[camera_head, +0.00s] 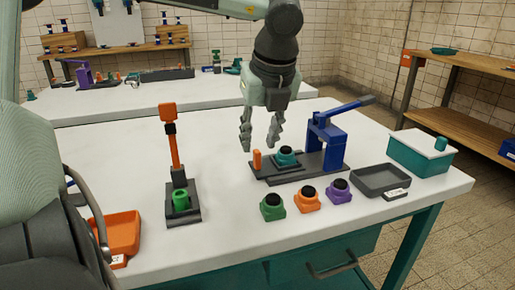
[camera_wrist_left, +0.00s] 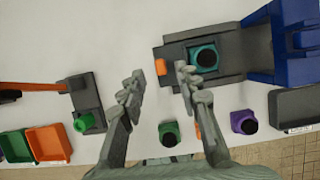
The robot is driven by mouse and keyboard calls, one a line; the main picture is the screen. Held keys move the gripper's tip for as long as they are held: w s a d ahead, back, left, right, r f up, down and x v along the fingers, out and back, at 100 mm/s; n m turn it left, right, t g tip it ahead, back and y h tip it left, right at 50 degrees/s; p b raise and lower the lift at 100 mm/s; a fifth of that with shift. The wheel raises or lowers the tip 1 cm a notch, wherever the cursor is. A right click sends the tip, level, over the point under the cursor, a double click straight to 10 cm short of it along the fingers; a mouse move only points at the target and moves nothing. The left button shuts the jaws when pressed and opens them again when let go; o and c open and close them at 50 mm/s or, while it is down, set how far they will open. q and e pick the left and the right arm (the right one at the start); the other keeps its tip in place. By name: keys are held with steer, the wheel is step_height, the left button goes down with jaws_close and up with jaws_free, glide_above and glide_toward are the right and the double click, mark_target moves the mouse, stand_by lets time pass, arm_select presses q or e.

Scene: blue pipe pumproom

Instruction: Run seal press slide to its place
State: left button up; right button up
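The seal press (camera_head: 327,143) is a blue frame with a long lever pointing up to the right, on a dark base plate. Its dark slide (camera_head: 268,166) sits at the left part of the base, out from under the blue frame. The slide has an upright orange handle (camera_head: 257,159) at its left end and carries a teal piece with a black top (camera_head: 286,155). My left gripper (camera_head: 259,144) is open and empty above the handle. In the left wrist view the handle (camera_wrist_left: 159,67) shows between the fingertips (camera_wrist_left: 158,78), not touched. My right gripper is not in view.
Green (camera_head: 272,207), orange (camera_head: 308,199) and purple (camera_head: 338,191) pieces stand in front of the press. A grey tray (camera_head: 381,182) and a teal box (camera_head: 418,155) lie right. An orange-levered device (camera_head: 178,200) and orange bin (camera_head: 119,233) stand left. White table between is clear.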

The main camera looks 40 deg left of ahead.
mark_target(257, 151)
arm_select(q)
steer(key=shift+x, duration=2.35)
steer(key=shift+c, duration=0.4)
jaws_close()
